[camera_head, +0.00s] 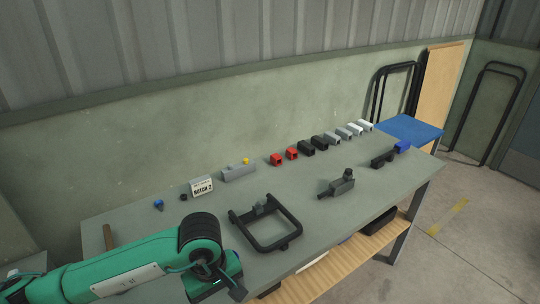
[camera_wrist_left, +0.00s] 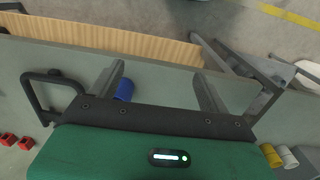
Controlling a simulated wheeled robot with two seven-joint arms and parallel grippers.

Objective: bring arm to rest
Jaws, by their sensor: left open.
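My left arm (camera_head: 130,267), green with black joints, comes in from the lower left over the near edge of the grey workbench (camera_head: 330,222). My right arm is not in view.
A black U-shaped frame (camera_head: 286,242) lies on the bench beside my arm. A wooden shelf (camera_head: 335,265) runs below. The bench's middle has free room.

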